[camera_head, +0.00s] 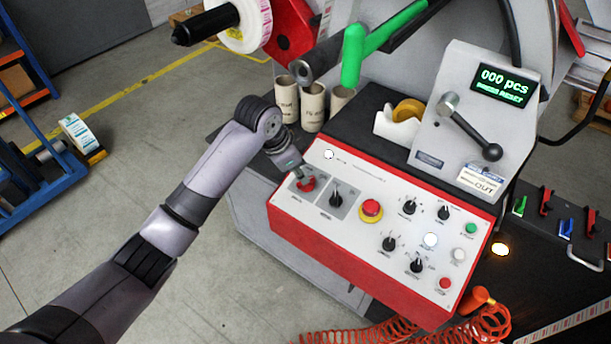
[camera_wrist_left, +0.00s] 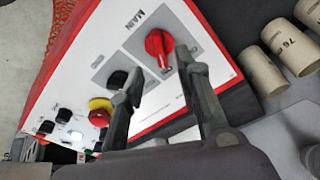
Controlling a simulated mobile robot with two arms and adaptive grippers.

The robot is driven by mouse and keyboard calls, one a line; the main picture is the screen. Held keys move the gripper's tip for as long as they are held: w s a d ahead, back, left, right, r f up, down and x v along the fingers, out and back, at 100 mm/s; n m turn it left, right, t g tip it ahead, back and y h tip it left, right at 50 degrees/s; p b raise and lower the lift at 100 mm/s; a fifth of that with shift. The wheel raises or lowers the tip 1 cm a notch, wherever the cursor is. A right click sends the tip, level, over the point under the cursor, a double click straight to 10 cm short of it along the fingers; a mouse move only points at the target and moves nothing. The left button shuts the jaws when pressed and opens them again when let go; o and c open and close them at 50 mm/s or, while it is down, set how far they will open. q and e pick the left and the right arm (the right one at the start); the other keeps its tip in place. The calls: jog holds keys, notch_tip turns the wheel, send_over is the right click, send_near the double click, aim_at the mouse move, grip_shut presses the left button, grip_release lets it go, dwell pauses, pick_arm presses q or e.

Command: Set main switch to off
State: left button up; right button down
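The main switch is a red rotary knob (camera_head: 306,184) at the left end of the red-edged control panel (camera_head: 345,172). In the left wrist view the knob (camera_wrist_left: 157,45) sits on a grey plate beside the word MAIN. The ON/OFF lettering is too blurred to read for the knob's position. My left gripper (camera_head: 298,175) is right at the knob in the head view. In the wrist view its two fingers (camera_wrist_left: 160,72) stand apart with nothing between them. One fingertip is close to the knob's edge; I cannot tell whether it touches. My right gripper is not in view.
A black selector knob (camera_head: 337,198) and a red emergency stop (camera_head: 371,210) on yellow are right of the switch. More knobs and lit buttons fill the panel's right. Cardboard cores (camera_head: 313,103) stand behind it. A display (camera_head: 503,85) reads 000 pcs.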

pick_arm(q)
jog(key=x, duration=0.5)
jog(key=shift+w+f, duration=0.1)
jog(key=shift+f, duration=0.25)
jog(key=shift+c, duration=0.3)
grip_shut()
